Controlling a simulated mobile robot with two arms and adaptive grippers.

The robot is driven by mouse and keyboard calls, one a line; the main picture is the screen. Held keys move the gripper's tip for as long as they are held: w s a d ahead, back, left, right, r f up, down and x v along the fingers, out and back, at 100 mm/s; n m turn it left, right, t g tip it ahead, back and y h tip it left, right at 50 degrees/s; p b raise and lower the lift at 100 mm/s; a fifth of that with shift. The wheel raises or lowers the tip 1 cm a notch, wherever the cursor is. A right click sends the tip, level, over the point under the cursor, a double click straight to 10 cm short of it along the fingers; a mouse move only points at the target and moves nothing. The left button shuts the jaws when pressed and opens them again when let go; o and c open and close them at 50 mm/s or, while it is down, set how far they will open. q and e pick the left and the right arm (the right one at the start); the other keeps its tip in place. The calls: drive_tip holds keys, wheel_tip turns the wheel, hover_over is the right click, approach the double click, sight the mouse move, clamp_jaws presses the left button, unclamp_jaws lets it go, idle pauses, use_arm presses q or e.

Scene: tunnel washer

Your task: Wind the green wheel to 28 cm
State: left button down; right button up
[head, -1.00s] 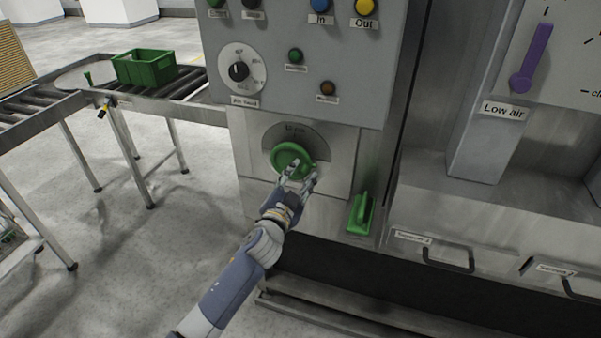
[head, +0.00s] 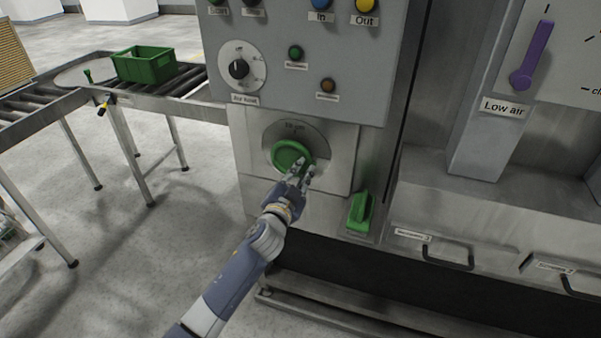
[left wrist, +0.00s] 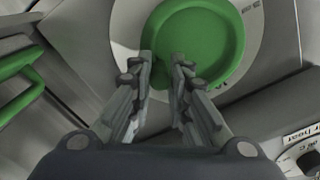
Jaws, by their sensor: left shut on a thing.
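The green wheel (head: 290,157) sits on a round grey dial plate (head: 318,138) low on the machine's front panel. Small print above the wheel is too blurred to read surely. My left gripper (head: 301,176) is at the wheel's lower right edge in the head view. In the left wrist view the green wheel (left wrist: 203,38) fills the top middle, and my left gripper's fingers (left wrist: 160,72) are shut on its near rim. The part between the fingertips is mostly hidden. My right gripper is not in view.
A green lever handle (head: 361,212) sticks out right of the wheel. A black knob (head: 239,69) and several buttons are above. A purple lever (head: 533,58) is at the right. A green crate (head: 146,66) stands on the roller conveyor at the left.

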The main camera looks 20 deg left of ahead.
sight(298, 174)
use_arm(q)
drive_tip(key=shift+f, duration=0.2)
drive_tip(key=shift+f+m+b, duration=0.35)
drive_tip(key=shift+m+b, duration=0.1)
drive_tip(key=shift+m, duration=0.65)
drive_tip(key=shift+a+f+m+b, duration=0.35)
drive_tip(key=shift+f+m, duration=0.1)
drive_tip(key=shift+m, duration=1.1)
drive_tip(key=shift+a+f+m+b, duration=0.25)
drive_tip(key=shift+a+f+m, duration=0.2)
drive_tip(key=shift+m, duration=1.15)
drive_tip(key=shift+a+f+m+b, duration=0.3)
drive_tip(key=shift+f+m, duration=0.2)
drive_tip(key=shift+m, duration=1.05)
drive_tip(key=c, duration=1.5)
unclamp_jaws()
drive_tip(key=shift+w, duration=0.1)
